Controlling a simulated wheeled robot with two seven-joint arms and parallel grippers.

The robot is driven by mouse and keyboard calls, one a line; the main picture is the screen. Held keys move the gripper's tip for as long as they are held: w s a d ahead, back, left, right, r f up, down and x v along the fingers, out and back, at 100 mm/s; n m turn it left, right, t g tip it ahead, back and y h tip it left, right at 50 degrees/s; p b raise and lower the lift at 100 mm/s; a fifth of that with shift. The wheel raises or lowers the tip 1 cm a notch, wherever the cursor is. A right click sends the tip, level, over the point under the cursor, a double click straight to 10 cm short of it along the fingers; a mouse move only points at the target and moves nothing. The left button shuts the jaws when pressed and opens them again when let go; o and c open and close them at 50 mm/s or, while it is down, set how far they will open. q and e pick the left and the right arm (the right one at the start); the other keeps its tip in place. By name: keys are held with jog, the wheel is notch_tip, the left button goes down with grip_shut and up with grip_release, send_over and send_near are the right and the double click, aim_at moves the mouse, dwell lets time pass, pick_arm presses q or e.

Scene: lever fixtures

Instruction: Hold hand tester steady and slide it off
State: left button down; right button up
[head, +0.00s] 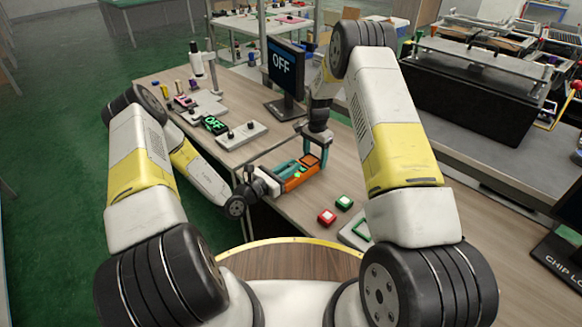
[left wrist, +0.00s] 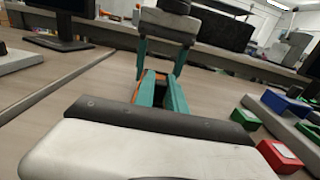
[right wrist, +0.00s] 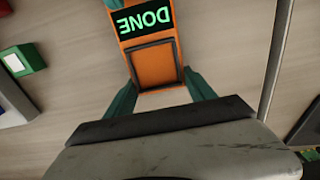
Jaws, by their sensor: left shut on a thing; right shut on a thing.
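The hand tester (head: 300,178) is an orange device on the wooden table in front of me. The right wrist view shows its body (right wrist: 158,66) with a dark-framed panel and a display reading DONE in green. My left gripper (head: 284,172) is shut on the tester's near left end; its teal fingers (left wrist: 162,88) hide most of that part. My right gripper (head: 313,150) comes down from above and is shut on the tester's other end, its teal fingers on both sides (right wrist: 160,92). Whether the tester touches the table is unclear.
A monitor (head: 286,66) reading OFF stands behind, with a small green OFF display (head: 215,124) and a white switch box (head: 242,135) to the left. Red (head: 327,217) and green (head: 344,202) button blocks lie to the right of the tester.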

pick_arm(q)
jog(key=v, duration=0.4)
pick_arm(e)
jog(key=shift+d, duration=0.1)
jog(key=shift+w, duration=0.1)
pick_arm(q)
jog(key=c, duration=1.4)
grip_release()
jog(key=shift+o, duration=0.2)
jog(key=shift+s+a, duration=0.15)
jog(key=v, duration=1.1)
jog(key=shift+s+a, duration=0.25)
